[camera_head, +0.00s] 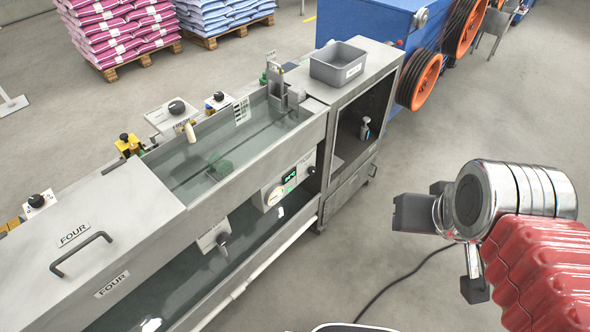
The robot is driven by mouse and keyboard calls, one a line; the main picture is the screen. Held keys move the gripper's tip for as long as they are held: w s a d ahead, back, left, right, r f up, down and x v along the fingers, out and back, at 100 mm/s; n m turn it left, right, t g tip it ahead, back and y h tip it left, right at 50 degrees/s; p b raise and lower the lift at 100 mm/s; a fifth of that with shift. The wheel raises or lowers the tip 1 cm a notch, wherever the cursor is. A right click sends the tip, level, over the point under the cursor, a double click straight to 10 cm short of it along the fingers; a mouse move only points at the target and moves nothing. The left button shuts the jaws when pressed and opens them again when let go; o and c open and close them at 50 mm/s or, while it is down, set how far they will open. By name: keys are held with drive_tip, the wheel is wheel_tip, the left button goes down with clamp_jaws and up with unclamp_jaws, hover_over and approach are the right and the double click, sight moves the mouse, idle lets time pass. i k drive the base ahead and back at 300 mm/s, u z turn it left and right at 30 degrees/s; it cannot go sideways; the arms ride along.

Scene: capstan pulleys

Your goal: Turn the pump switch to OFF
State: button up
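I cannot read which control is the pump switch. On the tank's front, a pale plate (213,236) carries a dark knob or lever (223,240). Nearby, a control box (287,184) has a round dial (275,195) and a green display (290,177). Black knobs sit on small white panels along the tank's far side: one knob (177,107), a second knob (219,96) and a third knob (37,201) at the left. My gripper (415,213) is at the right, over open floor, well apart from the tank. Its finger gap is not clear, and nothing shows in it.
The long metal tank (255,150) holds liquid. A lid (85,235) marked FOUR covers its left end. A grey bin (338,64) stands on the cabinet beyond. A blue machine (365,25) with orange pulleys is behind. A dark cable (400,278) crosses the otherwise clear floor.

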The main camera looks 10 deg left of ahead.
sight(312, 171)
drive_tip(key=u, duration=0.65)
drive_tip(key=i, duration=0.9)
drive_tip(key=u, duration=0.55)
